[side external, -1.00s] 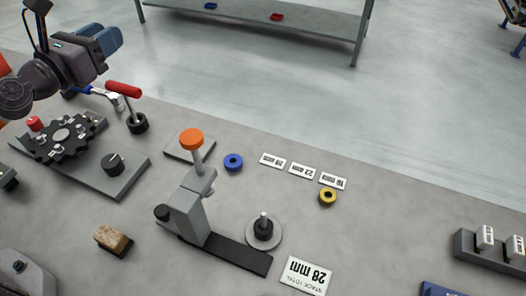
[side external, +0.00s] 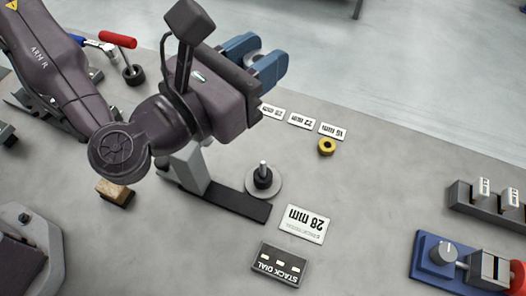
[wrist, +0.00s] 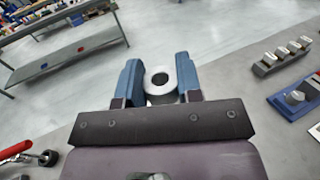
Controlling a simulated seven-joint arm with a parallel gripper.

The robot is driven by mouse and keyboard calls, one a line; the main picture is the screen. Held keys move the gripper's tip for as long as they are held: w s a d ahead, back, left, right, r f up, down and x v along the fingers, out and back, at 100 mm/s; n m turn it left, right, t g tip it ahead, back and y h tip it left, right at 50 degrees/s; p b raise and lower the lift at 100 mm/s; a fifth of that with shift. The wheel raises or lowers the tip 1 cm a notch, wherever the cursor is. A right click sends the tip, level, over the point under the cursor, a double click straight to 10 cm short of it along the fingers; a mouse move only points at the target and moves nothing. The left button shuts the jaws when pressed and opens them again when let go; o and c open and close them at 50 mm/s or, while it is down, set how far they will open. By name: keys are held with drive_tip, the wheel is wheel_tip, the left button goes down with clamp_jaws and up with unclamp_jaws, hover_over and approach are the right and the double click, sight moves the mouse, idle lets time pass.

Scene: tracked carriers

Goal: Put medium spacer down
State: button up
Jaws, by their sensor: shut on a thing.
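My gripper (side external: 264,62) is raised above the bench's far edge, with its blue fingers closed on a grey ring-shaped spacer (wrist: 160,99). The wrist view shows the ring between the two fingers, hole visible. A yellow ring spacer (side external: 327,147) lies on the bench near the row of size labels (side external: 302,121). A grey round base with an upright post and a black collar (side external: 263,181) stands at the end of a dark bar. The blue ring spacer is hidden by my arm in the side view.
A "28 mm" stack total card (side external: 304,224) and a stack dial block (side external: 279,264) lie in front of the post. A blue-based dial device (side external: 437,262) and a grey rack (side external: 487,209) are at right. The bench between the yellow spacer and the rack is clear.

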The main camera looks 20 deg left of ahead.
hover_over(260, 170)
wheel_tip(260, 170, down, 5)
drive_tip(key=shift+w+d+f, duration=0.15)
drive_tip(key=shift+w+f, duration=0.1)
wheel_tip(260, 170, down, 18)
drive_tip(key=shift+r, duration=0.2)
drive_tip(key=o, duration=0.9)
drive_tip(key=shift+o, duration=0.2)
